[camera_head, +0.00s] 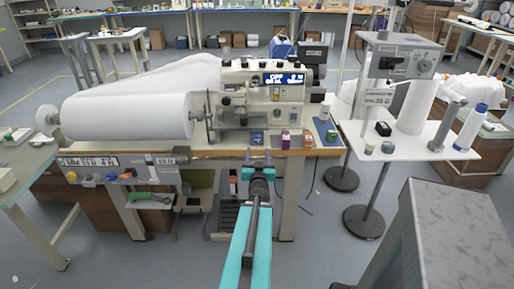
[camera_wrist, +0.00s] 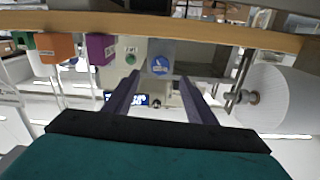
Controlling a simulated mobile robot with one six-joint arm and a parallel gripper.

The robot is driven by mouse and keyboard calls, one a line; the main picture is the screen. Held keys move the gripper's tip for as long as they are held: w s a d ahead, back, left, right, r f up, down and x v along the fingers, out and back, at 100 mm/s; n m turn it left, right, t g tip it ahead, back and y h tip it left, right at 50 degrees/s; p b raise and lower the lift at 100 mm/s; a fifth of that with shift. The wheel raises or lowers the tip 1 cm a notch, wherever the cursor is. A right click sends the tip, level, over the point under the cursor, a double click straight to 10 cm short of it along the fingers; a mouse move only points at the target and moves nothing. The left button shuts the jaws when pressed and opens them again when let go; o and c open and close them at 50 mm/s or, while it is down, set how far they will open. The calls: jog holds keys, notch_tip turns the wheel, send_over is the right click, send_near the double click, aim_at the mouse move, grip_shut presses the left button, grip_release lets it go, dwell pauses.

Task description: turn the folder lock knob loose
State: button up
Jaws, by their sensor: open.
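The sewing machine (camera_head: 262,98) stands on the bench with its display lit. I cannot tell for sure which part is the folder lock knob. A pale block with a small green round piece (camera_wrist: 131,59) and a blue part with a round emblem (camera_wrist: 160,66) show in the wrist view at the machine's front. The blue part also shows in the head view (camera_head: 258,138). My gripper (camera_head: 258,154) is in front of the wooden bench edge, just below the blue part. In the wrist view its two fingers (camera_wrist: 160,82) are apart with nothing held between them.
A large white fabric roll (camera_head: 130,116) lies left of the machine. The wooden bench edge (camera_head: 215,153) runs just behind my fingers. A grey control box (camera_head: 400,62) stands at the right.

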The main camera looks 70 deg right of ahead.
aim_at(257, 141)
jog(key=shift+w+d+f+b, duration=0.25)
jog(key=shift+w+d+b, duration=0.35)
jog(key=shift+b, duration=1.9)
jog(key=d+b, duration=0.1)
jog(key=b, duration=0.4)
jog(key=shift+s+d, duration=0.1)
jog(key=shift+d, duration=0.05)
jog(key=shift+r+x, duration=0.2)
jog(key=shift+x, duration=2.6)
jog(key=c, duration=1)
jog(key=shift+c, duration=0.2)
